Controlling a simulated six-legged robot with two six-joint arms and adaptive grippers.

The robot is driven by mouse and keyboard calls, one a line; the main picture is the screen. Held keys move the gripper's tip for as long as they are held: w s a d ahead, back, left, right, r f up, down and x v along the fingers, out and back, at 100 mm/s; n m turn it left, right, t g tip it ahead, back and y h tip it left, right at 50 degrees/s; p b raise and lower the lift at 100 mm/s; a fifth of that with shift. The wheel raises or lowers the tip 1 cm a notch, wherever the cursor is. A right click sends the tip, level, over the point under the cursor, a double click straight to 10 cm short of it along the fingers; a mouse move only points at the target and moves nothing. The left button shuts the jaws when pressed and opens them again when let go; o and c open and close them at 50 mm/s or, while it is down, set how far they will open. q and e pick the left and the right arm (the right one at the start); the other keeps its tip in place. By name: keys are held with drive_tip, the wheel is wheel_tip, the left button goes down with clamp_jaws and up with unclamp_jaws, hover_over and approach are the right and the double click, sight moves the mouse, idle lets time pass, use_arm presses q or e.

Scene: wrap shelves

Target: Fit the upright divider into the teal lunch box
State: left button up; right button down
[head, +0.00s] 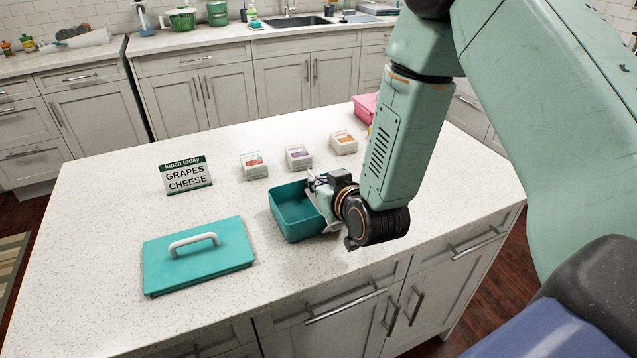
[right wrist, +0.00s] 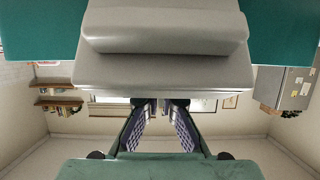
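The teal lunch box (head: 290,222) stands open on the island. My right gripper (head: 318,185) is at its right side, pointing left, with its fingers partly hidden. A pale grey-white divider (head: 325,213) shows under the gripper, over the box's right part. In the right wrist view the grey divider (right wrist: 165,70) fills the upper middle, with teal walls on both sides. The right fingers (right wrist: 161,108) close in on its edge; the contact is partly hidden. I cannot tell whether the divider touches the box floor. The left gripper is not in view.
A teal lid (head: 205,270) with a white handle lies flat to the left. A lunch sign (head: 187,177) stands behind it. Small cartons (head: 254,166) stand behind the box, with a pink container (head: 365,107) further back. The counter's left side is clear.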

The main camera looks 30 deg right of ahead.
drive_tip(key=shift+f+b, duration=0.95)
drive_tip(key=shift+f, duration=0.3)
drive_tip(key=c, duration=1.4)
unclamp_jaws()
drive_tip(key=shift+c, duration=0.2)
drive_tip(key=shift+v, duration=3.75)
